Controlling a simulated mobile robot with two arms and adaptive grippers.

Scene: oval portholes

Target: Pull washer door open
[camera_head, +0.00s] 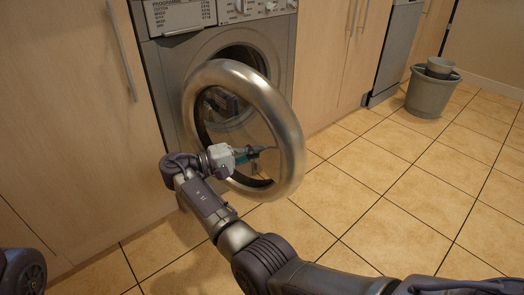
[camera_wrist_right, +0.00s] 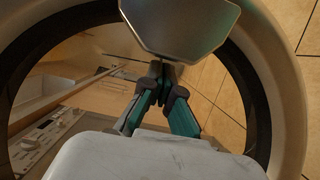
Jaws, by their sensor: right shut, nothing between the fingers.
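The washer door (camera_head: 291,125) is a thick, round metallic ring with dark glass inside. It stands partly open, tilted away from the front of the grey washer (camera_head: 165,60), with part of the round opening (camera_head: 245,52) showing behind its top. My right gripper (camera_head: 264,151) is in front of the glass, inside the outline of the ring, with its fingers shut and empty. In the right wrist view the closed fingers (camera_wrist_right: 161,78) point at the glass, and the door ring (camera_wrist_right: 285,85) curves around them. I cannot tell whether the fingertips touch the glass. My left gripper is out of view.
Wooden cabinets (camera_head: 70,120) flank the washer, with a bar handle (camera_head: 122,50) on the left one. A grey bucket (camera_head: 430,95) stands on the tiles at the upper right. The tiled floor (camera_head: 400,190) right of the door is clear.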

